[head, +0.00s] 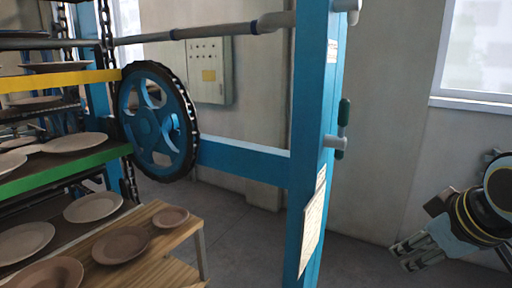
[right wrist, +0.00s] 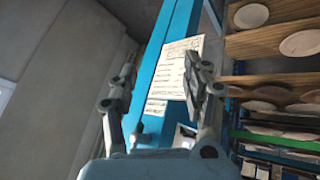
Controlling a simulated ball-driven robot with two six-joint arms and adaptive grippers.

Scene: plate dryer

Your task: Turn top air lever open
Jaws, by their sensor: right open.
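Dark green lever parts show on the right side of the blue post in the head view: an upper piece (head: 344,112) and a lower piece (head: 340,153), above and below a grey round fitting (head: 334,142). I cannot tell whether they are one lever or two. My right gripper (head: 404,254) is open and empty at the lower right, apart from the post and below the lever parts. In the right wrist view its two fingers (right wrist: 161,70) stand apart, with the blue post and paper sheets beyond them. No lever is clearly visible there. My left gripper is not in view.
The blue post (head: 308,140) carries paper sheets (head: 312,225). A blue chain wheel (head: 157,122) and racks with plates (head: 75,142) stand to the left. A grey wall box (head: 209,71) hangs behind. Floor between post and right gripper looks clear.

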